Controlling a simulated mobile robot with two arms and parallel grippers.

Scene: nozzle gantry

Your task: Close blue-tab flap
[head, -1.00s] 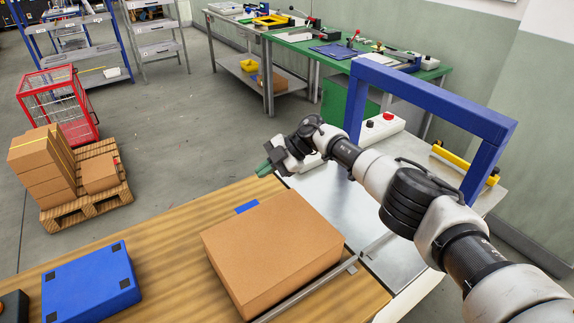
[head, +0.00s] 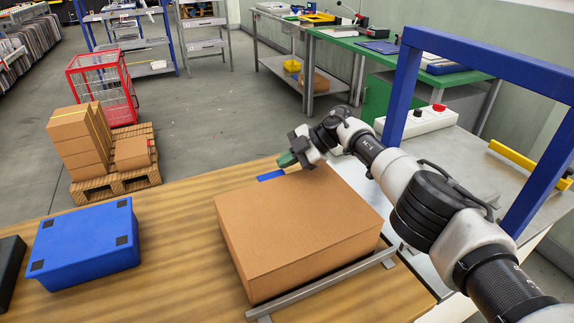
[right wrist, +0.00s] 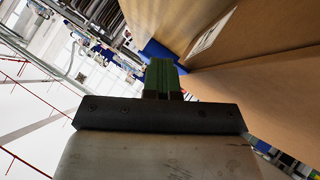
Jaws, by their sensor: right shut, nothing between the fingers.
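A brown cardboard box (head: 300,215) sits on the wooden bench, its top looking flat in the head view. The blue tab (head: 270,175) sticks out past the box's far edge. My right gripper (head: 286,160) is shut and empty, with green fingertips, beside the far edge of the box and close to the tab. I cannot tell whether it touches. The flap's far side is hidden in the head view. My left gripper is not in view.
A blue case (head: 85,240) lies on the bench at the left. A metal rail (head: 330,284) runs along the box's near right side. A blue gantry frame (head: 405,85) stands at the right over a metal surface. The bench between case and box is clear.

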